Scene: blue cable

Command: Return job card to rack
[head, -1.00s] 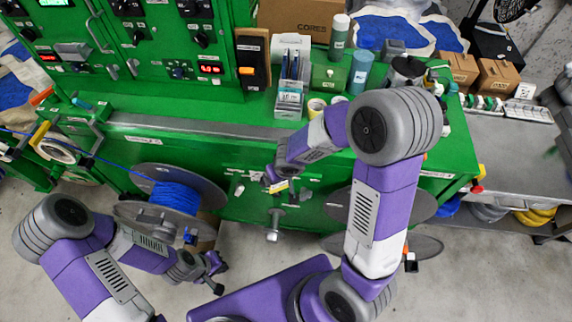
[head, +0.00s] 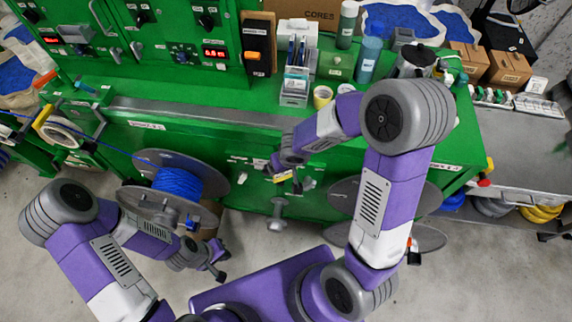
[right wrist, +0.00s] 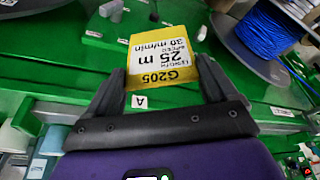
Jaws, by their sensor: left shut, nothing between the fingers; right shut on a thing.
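The job card (right wrist: 172,56), white with a yellow border and reading G205 and 25 m, is between the two fingers of my right gripper (right wrist: 160,66), which is shut on it. In the head view a small yellow bit of the card (head: 284,176) shows at my right gripper (head: 285,182), in front of the green machine's face. A pale rack (head: 294,98) with cards standing in it is on the machine's top, above and behind that gripper. My left gripper (head: 219,267) is shut and empty, low over the floor near the blue cable reel.
The blue cable reel (head: 180,182) is at the left. Tape rolls (head: 322,97), a green box (head: 336,65) and bottles (head: 368,58) stand right of the rack. A black switch box (head: 257,45) is left of it. The green top's front strip is clear.

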